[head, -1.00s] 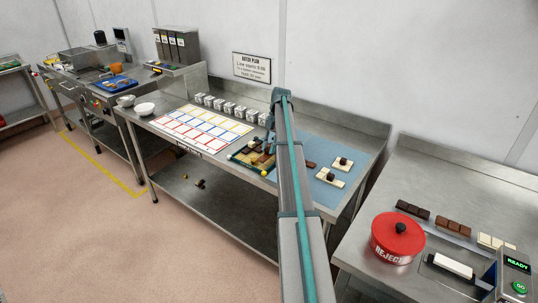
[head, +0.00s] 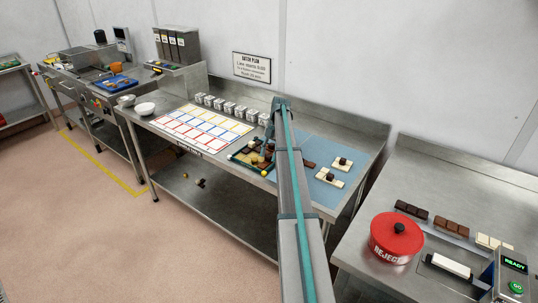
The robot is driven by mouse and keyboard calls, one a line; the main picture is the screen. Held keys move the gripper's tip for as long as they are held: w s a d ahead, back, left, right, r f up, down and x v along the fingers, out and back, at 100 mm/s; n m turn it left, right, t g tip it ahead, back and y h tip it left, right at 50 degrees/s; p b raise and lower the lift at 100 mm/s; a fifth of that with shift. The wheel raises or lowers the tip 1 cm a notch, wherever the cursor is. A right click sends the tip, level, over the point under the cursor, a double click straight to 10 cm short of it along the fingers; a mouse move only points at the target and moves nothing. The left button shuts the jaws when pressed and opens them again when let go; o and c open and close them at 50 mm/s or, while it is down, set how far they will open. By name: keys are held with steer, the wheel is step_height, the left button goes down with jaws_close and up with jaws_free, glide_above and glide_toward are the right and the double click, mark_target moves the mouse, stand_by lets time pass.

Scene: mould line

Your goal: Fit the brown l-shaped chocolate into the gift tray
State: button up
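My gripper (head: 268,145) is down at the tray's right side, largely hidden by my own arm. Its fingers are too small and covered to tell whether they are open or shut. A brown piece shows close to the gripper at the tray; I cannot tell whether it is the l-shaped chocolate, or whether it is held. Another brown chocolate (head: 309,164) lies on the mat right of my arm.
Cream chocolates with dark pieces (head: 330,178) lie on the blue mat (head: 313,149) to the right. A printed grid sheet (head: 200,128) and a row of small white boxes (head: 228,106) are left of the tray. A red reject tub (head: 397,243) stands on the right bench.

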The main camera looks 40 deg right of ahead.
steer(key=shift+r, duration=0.2)
steer(key=p+v, duration=0.2)
steer(key=v, duration=1)
stand_by(0.4)
